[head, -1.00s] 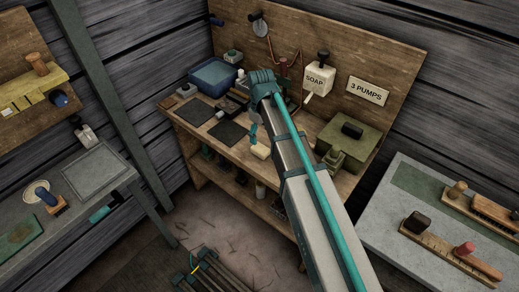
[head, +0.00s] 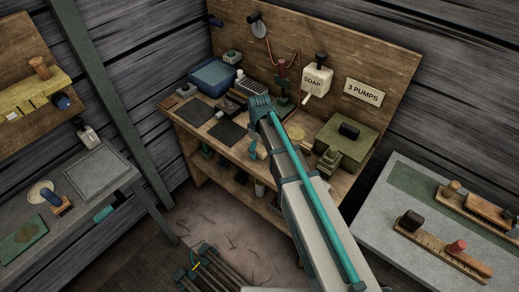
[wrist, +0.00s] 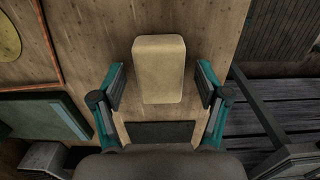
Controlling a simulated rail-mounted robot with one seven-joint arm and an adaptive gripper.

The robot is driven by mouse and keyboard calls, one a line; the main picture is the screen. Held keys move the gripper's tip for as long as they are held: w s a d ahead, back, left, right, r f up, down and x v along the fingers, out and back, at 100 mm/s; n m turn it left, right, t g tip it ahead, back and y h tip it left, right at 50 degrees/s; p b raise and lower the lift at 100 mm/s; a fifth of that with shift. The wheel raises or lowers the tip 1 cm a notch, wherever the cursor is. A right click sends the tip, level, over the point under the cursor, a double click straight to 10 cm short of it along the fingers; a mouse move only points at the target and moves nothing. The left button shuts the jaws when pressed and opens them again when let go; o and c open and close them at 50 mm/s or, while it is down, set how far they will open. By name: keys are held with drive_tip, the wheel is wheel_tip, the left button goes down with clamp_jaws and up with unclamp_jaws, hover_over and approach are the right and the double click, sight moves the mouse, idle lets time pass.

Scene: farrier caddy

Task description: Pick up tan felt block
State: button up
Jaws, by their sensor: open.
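The tan felt block (wrist: 158,70) shows in the wrist view as a pale, rounded block on the wooden bench top. My gripper (wrist: 161,84) is open, with one teal-and-black finger on each side of the block's near part. Gaps show between the block and both fingers, and nothing is held. The height of the fingers above the bench is hard to tell. In the head view my gripper (head: 254,150) is over the workbench (head: 226,151), mostly hidden behind my arm; the block is hidden there.
A green box (head: 347,136) stands right of my arm. A soap dispenser (head: 317,79) and a blue tray (head: 213,78) are at the back. A dark pad (head: 227,131) lies left of my gripper. A yellow disc (wrist: 9,38) lies at the wrist view's upper left.

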drive_tip(key=shift+f, duration=0.15)
drive_tip(key=c, duration=1.4)
drive_tip(key=shift+o, duration=0.2)
drive_tip(key=shift+r+b, duration=0.7)
drive_tip(key=shift+r, duration=0.15)
drive_tip(key=s+r+b, duration=0.4)
drive_tip(key=s+r, duration=0.7)
drive_tip(key=s, duration=0.3)
drive_tip(key=shift+r, duration=0.2)
